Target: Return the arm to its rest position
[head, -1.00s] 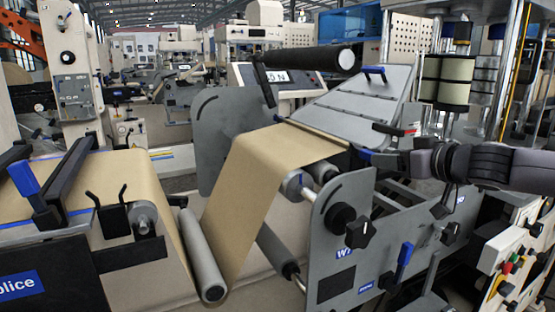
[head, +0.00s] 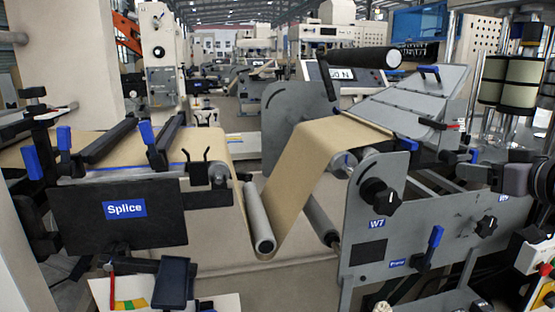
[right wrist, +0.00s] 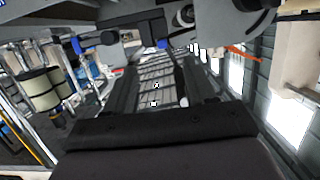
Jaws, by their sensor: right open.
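My right arm comes in from the right edge in the head view. Its dark gripper (head: 482,168) is over the right side of the machine frame, above the grey side plate marked W7 (head: 405,215). In the right wrist view the two dark fingers of the right gripper (right wrist: 156,72) stand apart with nothing between them. The brown kraft web (head: 320,150) runs over the rollers, clear of the gripper. My left gripper is not in view.
The Splice table (head: 120,215) stands at the left with blue-handled clamps. A grey roller (head: 258,217) sits at the middle. A tilted grey panel (head: 415,95) is behind the gripper. Columns with cream rolls (head: 525,82) stand at the right. A button panel (head: 530,255) is at the lower right.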

